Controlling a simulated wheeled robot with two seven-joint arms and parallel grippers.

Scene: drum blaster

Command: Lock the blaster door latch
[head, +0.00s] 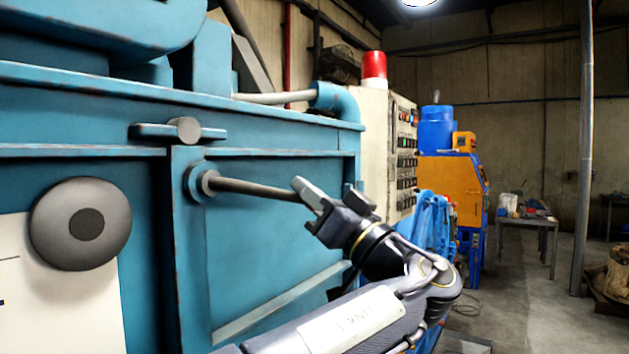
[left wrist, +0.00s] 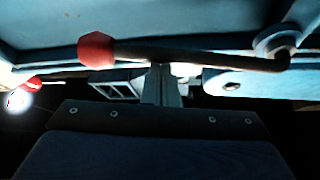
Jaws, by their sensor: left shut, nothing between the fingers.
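The teal blaster (head: 270,235) fills the left of the head view. Its latch is a grey rod handle (head: 255,188) that runs from a round hub (head: 203,182) on the door frame, sloping slightly down to the right. In the left wrist view the handle (left wrist: 200,57) ends in a red knob (left wrist: 97,50), with the hub (left wrist: 283,40) at right. My left gripper (head: 308,200) is shut and empty at the handle's outer end, hiding the knob in the head view. The fingers (left wrist: 160,85) overlap the rod's middle stretch in the wrist view; contact is unclear. My right gripper is out of view.
A round grey knob (head: 80,222) and a small T-shaped clamp (head: 183,130) stick out from the blaster. A control panel (head: 403,155) with a red beacon (head: 374,66) stands beyond it. An orange machine (head: 452,185) and a table (head: 525,222) stand farther right. Open floor lies at right.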

